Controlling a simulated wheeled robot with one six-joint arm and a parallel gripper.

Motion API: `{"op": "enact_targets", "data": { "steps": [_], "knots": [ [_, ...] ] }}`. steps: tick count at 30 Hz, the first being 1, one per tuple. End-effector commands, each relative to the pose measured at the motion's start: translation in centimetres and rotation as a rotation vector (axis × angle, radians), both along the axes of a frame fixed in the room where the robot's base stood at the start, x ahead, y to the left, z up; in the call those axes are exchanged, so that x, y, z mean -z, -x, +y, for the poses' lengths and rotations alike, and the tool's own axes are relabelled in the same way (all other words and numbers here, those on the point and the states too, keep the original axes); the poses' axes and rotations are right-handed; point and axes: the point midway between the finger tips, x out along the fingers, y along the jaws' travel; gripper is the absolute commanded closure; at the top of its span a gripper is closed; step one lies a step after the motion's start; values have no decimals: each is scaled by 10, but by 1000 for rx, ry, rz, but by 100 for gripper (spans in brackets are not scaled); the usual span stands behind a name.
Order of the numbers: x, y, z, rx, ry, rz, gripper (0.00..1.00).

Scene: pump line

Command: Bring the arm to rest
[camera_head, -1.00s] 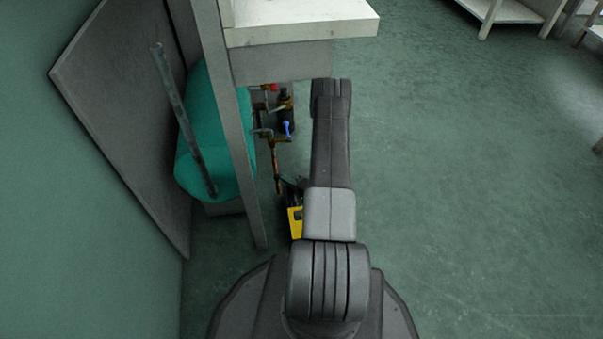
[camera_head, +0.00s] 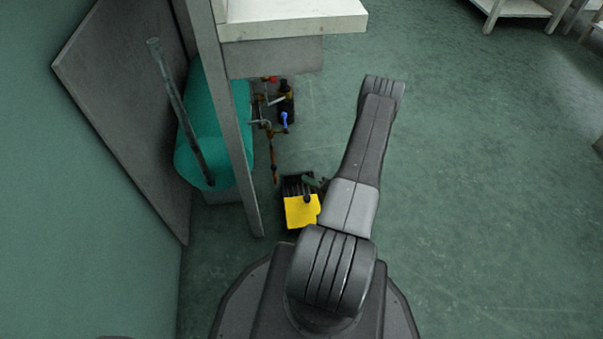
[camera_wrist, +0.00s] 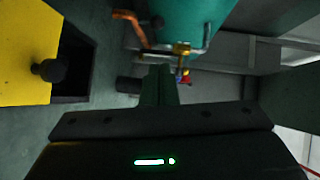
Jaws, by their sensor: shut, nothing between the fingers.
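My arm (camera_head: 362,150) reaches forward over the floor in the head view, to the right of the pipework. My gripper (camera_wrist: 160,85) shows in the wrist view as narrow fingers closed together, with nothing visible between them. In the head view I cannot clearly make out the gripper. A yellow panel with a black knob (camera_head: 301,211) lies against a dark box (camera_head: 298,184) just left of my arm. The yellow panel (camera_wrist: 25,55) also shows at the left of the wrist view, apart from the fingers.
A teal tank (camera_head: 212,120) stands behind a grey post (camera_head: 222,120). Pipes with a blue-handled valve (camera_head: 285,121) and a red part are beside it. A white-topped bench (camera_head: 290,18) overhangs the pipework. The floor to the right (camera_head: 470,180) is open.

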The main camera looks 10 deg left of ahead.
Motion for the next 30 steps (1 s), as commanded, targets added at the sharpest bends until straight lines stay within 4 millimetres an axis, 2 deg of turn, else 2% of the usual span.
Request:
{"op": "enact_targets", "data": {
  "steps": [5, 12, 23, 30],
  "knots": [
    [-3, 9, -14, 3, 0, 1, 100],
    [-3, 15, -20, 0, 1, -1, 100],
    [-3, 14, -18, -1, 1, -2, 100],
    [1, 4, -3, -5, 2, -2, 100]
  ]
}}
